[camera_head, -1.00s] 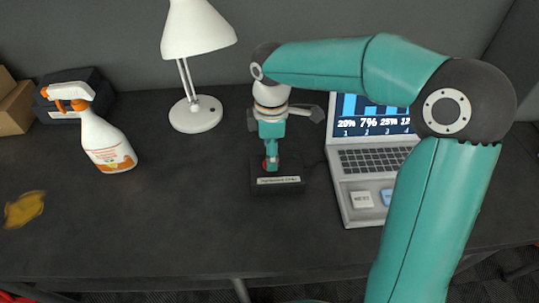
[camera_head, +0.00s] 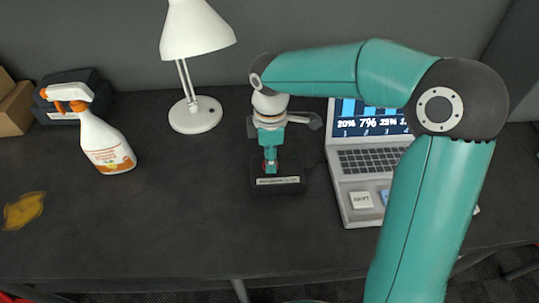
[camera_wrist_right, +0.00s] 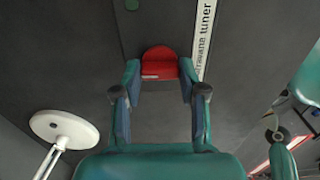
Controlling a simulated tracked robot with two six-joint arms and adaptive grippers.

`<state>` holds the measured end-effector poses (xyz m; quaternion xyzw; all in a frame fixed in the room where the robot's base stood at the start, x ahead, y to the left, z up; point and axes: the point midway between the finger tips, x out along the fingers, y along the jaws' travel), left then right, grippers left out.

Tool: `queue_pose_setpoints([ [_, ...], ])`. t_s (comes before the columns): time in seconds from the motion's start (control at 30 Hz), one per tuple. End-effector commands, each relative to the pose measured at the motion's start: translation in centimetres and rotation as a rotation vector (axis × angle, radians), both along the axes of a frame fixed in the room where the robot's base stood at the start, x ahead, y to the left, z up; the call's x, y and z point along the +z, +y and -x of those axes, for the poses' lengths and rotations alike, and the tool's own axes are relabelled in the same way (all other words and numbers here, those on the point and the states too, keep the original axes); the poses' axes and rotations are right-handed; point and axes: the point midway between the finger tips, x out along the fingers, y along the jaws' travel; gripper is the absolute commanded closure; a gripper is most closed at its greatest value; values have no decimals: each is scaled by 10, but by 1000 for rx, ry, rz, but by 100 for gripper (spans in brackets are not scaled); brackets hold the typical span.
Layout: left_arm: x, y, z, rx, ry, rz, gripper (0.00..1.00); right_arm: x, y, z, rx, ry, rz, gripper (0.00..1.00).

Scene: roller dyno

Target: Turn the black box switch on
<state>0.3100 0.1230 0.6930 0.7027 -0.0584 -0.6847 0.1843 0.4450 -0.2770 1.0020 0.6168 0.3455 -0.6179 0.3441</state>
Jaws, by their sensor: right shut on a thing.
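The black box (camera_head: 293,189) sits on the dark table, left of the laptop, with a white label along its front edge. In the right wrist view its red switch (camera_wrist_right: 158,62) lies between the fingertips of my right gripper (camera_wrist_right: 159,78). The fingers look closed on the switch's sides. The label (camera_wrist_right: 204,38) and a small green dot (camera_wrist_right: 131,4) also show in the wrist view. My left gripper is not in view.
A laptop (camera_head: 350,190) stands just right of the box. A white lamp (camera_head: 195,115) is behind to the left. A spray bottle (camera_head: 107,150), a yellow cloth (camera_head: 24,210) and cardboard boxes (camera_head: 14,108) are farther left. The table's front middle is clear.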

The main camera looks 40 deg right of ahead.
Motion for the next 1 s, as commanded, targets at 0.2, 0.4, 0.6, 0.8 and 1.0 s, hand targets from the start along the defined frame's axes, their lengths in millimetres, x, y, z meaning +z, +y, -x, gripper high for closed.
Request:
queue_pose_setpoints([
  [0.2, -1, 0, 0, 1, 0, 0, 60, 0, -1, -2, -43, -6, 0, 93],
  [0.4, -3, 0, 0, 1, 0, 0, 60, 0, -2, -3, -146, -8, 1, 93],
  [0.6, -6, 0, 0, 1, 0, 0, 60, 1, -2, -3, -308, -9, 1, 93],
  [0.8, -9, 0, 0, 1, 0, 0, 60, 1, -2, -3, -497, -10, 1, 93],
  [1.0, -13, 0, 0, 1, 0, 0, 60, 1, -3, -3, -687, -11, 0, 93],
])
